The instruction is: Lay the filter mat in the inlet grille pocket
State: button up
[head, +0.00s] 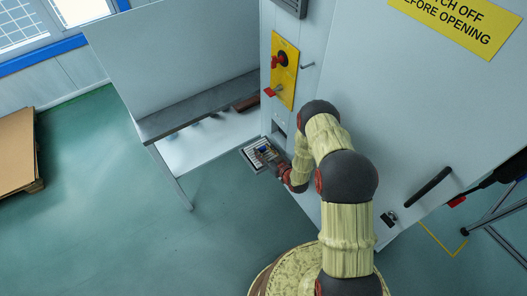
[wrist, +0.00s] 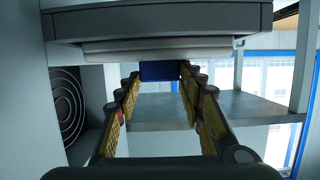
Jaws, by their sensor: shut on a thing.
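My gripper (wrist: 160,82) has its yellow-padded fingers closed in on a blue tab (wrist: 160,70) in the wrist view. The tab touches the underside of a pale slab (wrist: 165,50), which looks like the filter mat. A dark grey frame (wrist: 150,20), likely the inlet grille, lies right above the slab; I cannot tell whether the slab is seated in its pocket. In the head view my gripper (head: 270,158) is at the small dark-rimmed grille (head: 246,156) beside the cabinet, with white and blue showing on it. My fingers partly hide it.
A round fan guard (wrist: 67,105) sits in the cabinet wall at the left of the wrist view. A grey bench (head: 200,109) stands left of the cabinet (head: 390,110). A yellow switch panel (head: 284,72) with red handles is above my gripper. Open green floor lies at lower left.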

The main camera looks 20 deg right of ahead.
jog(key=shift+f+b, duration=0.65)
jog(key=shift+f, duration=0.1)
dwell(0.3)
jog(key=o, duration=1.2)
notch_tip(320, 180, up, 10)
